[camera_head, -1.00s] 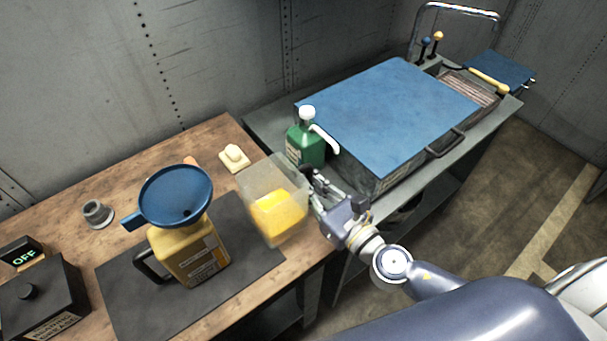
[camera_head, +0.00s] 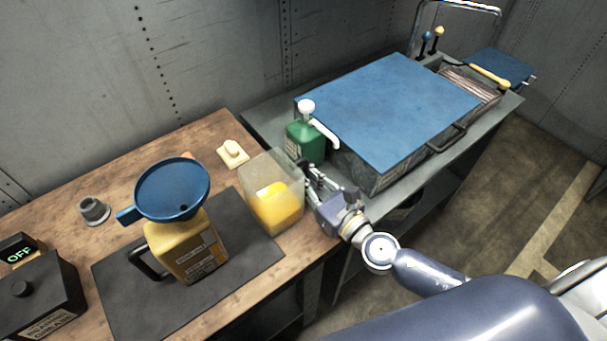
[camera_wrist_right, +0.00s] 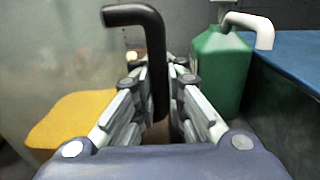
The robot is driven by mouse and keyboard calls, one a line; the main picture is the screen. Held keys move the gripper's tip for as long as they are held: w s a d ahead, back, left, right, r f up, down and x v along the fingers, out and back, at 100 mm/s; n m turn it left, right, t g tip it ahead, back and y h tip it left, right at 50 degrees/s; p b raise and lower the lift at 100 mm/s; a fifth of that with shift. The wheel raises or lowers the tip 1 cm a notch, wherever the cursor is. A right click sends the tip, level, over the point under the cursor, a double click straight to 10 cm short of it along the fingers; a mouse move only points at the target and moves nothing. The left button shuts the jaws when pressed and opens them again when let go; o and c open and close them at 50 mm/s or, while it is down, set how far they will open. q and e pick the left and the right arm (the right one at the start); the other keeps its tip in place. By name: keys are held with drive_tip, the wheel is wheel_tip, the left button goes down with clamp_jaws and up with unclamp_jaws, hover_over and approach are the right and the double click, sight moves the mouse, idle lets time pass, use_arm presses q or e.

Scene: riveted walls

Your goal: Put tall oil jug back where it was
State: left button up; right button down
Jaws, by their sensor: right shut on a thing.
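The tall oil jug (camera_head: 259,168) is a clear, box-shaped vessel with yellow oil in its lower part. It is near upright at the bench's right end, by the right edge of the dark mat. I cannot tell whether its base touches the bench. My right gripper (camera_head: 308,172) is on the jug's right side. In the right wrist view my right gripper (camera_wrist_right: 160,112) is shut on the jug's black handle (camera_wrist_right: 143,15), with the clear wall and yellow oil (camera_wrist_right: 70,122) to the left. My left gripper is not in view.
A yellow canister (camera_head: 190,252) with a blue funnel (camera_head: 172,190) stands on the dark mat (camera_head: 250,235). A green pump bottle (camera_head: 306,142) stands close behind my right gripper, beside a blue-lidded box (camera_head: 390,100). A cream block (camera_head: 232,153) lies behind the jug.

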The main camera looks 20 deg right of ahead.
drive_tip(key=shift+f, duration=0.3)
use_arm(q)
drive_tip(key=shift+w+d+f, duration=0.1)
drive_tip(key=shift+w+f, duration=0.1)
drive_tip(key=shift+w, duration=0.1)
use_arm(e)
drive_tip(key=c, duration=1.6)
unclamp_jaws()
drive_tip(key=shift+c, duration=0.2)
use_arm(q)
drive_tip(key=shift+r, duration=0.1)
use_arm(e)
drive_tip(key=shift+r, duration=0.1)
